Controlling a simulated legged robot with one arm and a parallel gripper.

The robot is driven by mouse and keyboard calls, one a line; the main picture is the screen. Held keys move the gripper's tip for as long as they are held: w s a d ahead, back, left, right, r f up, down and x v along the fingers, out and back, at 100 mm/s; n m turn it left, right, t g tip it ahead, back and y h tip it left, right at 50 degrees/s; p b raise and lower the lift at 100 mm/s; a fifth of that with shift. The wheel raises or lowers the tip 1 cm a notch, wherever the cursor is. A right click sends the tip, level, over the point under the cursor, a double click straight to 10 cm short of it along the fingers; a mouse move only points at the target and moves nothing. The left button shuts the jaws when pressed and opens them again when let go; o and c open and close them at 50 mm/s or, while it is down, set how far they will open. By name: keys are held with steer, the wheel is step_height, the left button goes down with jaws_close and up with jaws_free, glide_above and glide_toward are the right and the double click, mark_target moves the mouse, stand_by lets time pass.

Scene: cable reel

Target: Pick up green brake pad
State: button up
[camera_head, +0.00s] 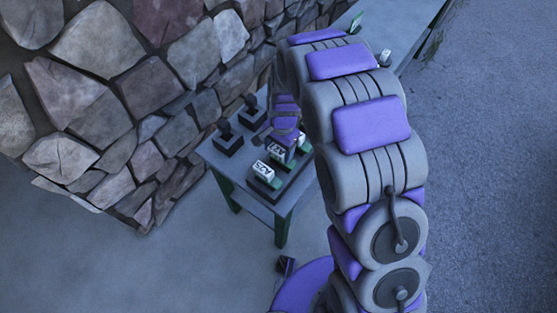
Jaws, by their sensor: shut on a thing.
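My gripper (284,139) is low over the small table, beyond the big curve of my arm. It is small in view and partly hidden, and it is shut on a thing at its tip. Dark green shows right by the jaws, which fits the green brake pad, but its outline is not clear. Just in front of the gripper are a white-labelled block (276,151) and a second white-labelled block (263,170) with green at its base. I cannot tell whether the held thing touches the table.
The grey table (222,164) has dark green legs and stands against a stone wall (110,90). Two black holders (228,138) (252,112) stand on its left part. A grey ledge (405,30) with small items runs along the back. Open paving (490,150) lies to the right.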

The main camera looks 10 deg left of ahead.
steer(key=shift+d+r, duration=0.2)
steer(key=shift+d, duration=0.5)
steer(key=c, duration=0.6)
steer(key=shift+a+f, duration=0.15)
steer(key=shift+a, duration=0.5)
jaws_close()
steer(key=shift+d+r, duration=0.3)
step_height(320, 180, up, 10)
steer(key=shift+a+p, duration=0.1)
steer(key=shift+p, duration=1.05)
step_height(320, 180, up, 11)
steer(key=p, duration=0.4)
steer(key=shift+f+p, duration=0.15)
steer(key=shift+p, duration=0.15)
steer(key=shift+w, duration=0.1)
